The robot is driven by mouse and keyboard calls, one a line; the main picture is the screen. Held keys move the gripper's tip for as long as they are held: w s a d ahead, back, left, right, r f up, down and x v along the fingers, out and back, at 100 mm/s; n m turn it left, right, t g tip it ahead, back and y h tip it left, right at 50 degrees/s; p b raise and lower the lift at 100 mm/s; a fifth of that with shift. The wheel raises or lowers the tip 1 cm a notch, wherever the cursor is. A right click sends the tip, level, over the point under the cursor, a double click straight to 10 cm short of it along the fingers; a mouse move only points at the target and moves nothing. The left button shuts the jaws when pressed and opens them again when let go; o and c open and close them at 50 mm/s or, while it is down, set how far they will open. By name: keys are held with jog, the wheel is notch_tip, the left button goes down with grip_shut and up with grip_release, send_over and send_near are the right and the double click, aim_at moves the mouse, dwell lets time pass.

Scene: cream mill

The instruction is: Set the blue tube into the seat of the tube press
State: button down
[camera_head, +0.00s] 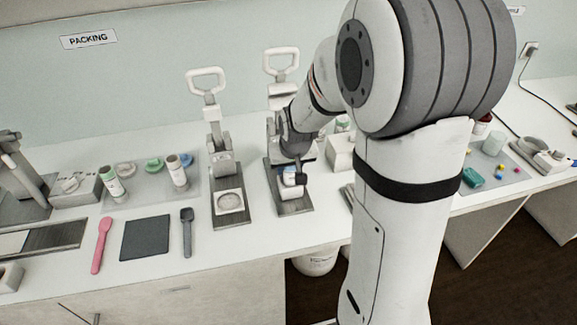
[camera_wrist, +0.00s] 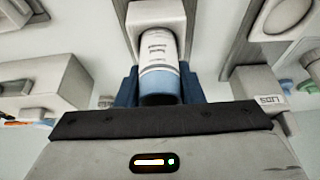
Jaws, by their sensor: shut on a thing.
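The blue tube (camera_wrist: 160,48), white with a blue band and printed marks, lies between the two dark blue fingers of my gripper (camera_wrist: 159,88) in the wrist view. My gripper is shut on it. The tube's far end meets a pale block (camera_wrist: 147,14) of the tube press; I cannot tell whether it is fully in the seat. In the head view my gripper (camera_head: 296,172) is low over the base plate of the right-hand press (camera_head: 293,207), with part of the tube (camera_head: 289,181) showing. My arm and gripper hide much of this press and its seat.
A similar press (camera_head: 229,205) with a round pale seat stands close to the left. Further left, a tray (camera_head: 140,196) holds two tubes and coloured lids. A dark mat (camera_head: 145,238), pink spatula (camera_head: 102,245) and grey spatula (camera_head: 187,232) lie in front.

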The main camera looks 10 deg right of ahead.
jog(key=c, duration=0.9)
grip_release()
notch_tip(320, 180, up, 6)
jog(key=p, duration=0.3)
jog(key=shift+r, duration=0.1)
jog(key=shift+g, duration=0.5)
jog(key=s+r, duration=0.2)
jog(key=s, duration=0.5)
jog(key=s+r, duration=0.3)
jog(key=s, duration=0.5)
jog(key=s+r, duration=0.3)
jog(key=s, duration=0.4)
jog(key=shift+s+r, duration=0.15)
jog(key=shift+r, duration=0.1)
